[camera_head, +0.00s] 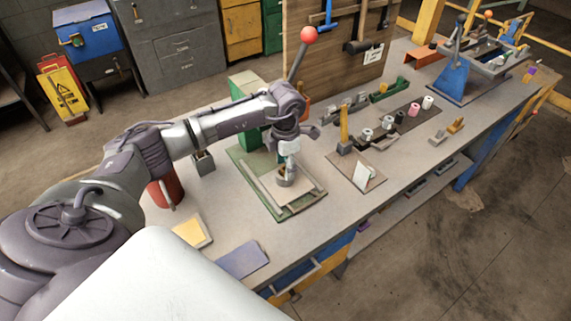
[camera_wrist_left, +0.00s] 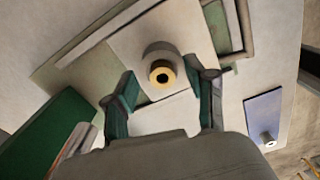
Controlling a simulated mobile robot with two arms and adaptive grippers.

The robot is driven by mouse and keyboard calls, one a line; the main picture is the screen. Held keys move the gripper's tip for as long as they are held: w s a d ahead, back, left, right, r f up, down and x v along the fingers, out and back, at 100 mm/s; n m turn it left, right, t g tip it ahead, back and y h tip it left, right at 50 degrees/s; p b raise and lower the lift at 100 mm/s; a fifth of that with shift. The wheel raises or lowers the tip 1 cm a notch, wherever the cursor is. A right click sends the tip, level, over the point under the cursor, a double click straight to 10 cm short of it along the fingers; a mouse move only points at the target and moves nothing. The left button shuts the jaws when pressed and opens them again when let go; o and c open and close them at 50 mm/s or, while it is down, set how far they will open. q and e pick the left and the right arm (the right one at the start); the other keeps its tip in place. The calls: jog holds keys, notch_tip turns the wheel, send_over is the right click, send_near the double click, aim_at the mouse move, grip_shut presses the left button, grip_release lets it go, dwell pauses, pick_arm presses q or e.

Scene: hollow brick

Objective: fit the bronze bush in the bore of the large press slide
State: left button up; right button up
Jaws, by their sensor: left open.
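A grey cylinder, seemingly the large press slide (camera_head: 285,181), stands upright on the light plate of the green press base. It also shows in the left wrist view (camera_wrist_left: 159,52). A yellow-bronze ring with a dark hole, apparently the bronze bush (camera_wrist_left: 163,72), shows at its upper end. How deep the ring sits in the bore I cannot tell. My left gripper (camera_head: 287,158) is just above the cylinder, pointing down. In the wrist view its teal fingers (camera_wrist_left: 166,80) are apart on either side of the ring, with a visible gap. My right gripper is not in view.
The green press column (camera_head: 246,115) and its red-knobbed lever (camera_head: 309,36) stand close behind my left arm. A board (camera_head: 357,172) with a card lies to the right.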

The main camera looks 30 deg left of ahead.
pick_arm(q)
notch_tip(320, 180, up, 12)
dwell(0.5)
jog(key=shift+f, duration=0.1)
dwell(0.4)
